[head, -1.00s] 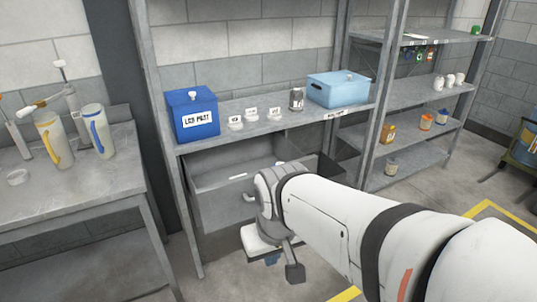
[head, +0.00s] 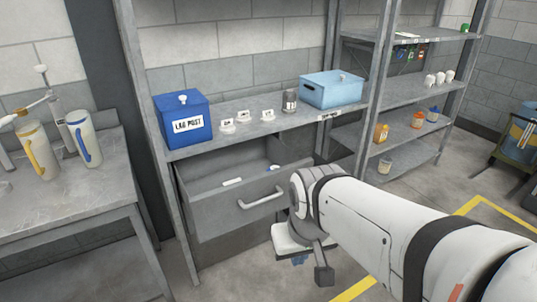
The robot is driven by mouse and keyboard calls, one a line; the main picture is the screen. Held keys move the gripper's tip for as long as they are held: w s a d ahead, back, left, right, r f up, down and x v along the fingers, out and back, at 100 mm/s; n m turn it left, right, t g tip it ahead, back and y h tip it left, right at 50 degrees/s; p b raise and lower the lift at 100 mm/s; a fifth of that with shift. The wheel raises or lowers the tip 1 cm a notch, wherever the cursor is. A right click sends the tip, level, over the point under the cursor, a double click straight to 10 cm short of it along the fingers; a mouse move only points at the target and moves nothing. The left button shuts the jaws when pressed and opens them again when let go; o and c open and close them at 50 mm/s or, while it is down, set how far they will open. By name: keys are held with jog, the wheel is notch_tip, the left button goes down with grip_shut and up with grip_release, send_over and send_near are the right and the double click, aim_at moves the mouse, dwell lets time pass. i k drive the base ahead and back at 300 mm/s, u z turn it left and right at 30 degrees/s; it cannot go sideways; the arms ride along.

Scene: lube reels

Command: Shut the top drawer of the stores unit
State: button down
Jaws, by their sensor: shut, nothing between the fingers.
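The stores unit is a grey metal shelf unit (head: 180,230) with its top drawer (head: 215,215) below the worktop-height shelf. The drawer is pulled out. Its inside shows, with a small white item (head: 232,182) and a blue-and-white item (head: 273,168) in it. A pale bar handle (head: 262,198) is on the drawer front. My gripper (head: 311,266) is shut and empty, pointing down in front of the drawer's right end, to the right of the handle and apart from it. My wrist hides the right end of the drawer front.
A blue LAB POST box (head: 190,128), several small labelled items, a dark jar (head: 289,101) and a light blue bin (head: 332,91) stand on the shelf above. A grey bench (head: 70,195) with jugs is at left. Yellow-lined floor (head: 470,207) lies open at right.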

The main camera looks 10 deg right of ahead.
aim_at(215, 210)
jog(key=i, duration=0.95)
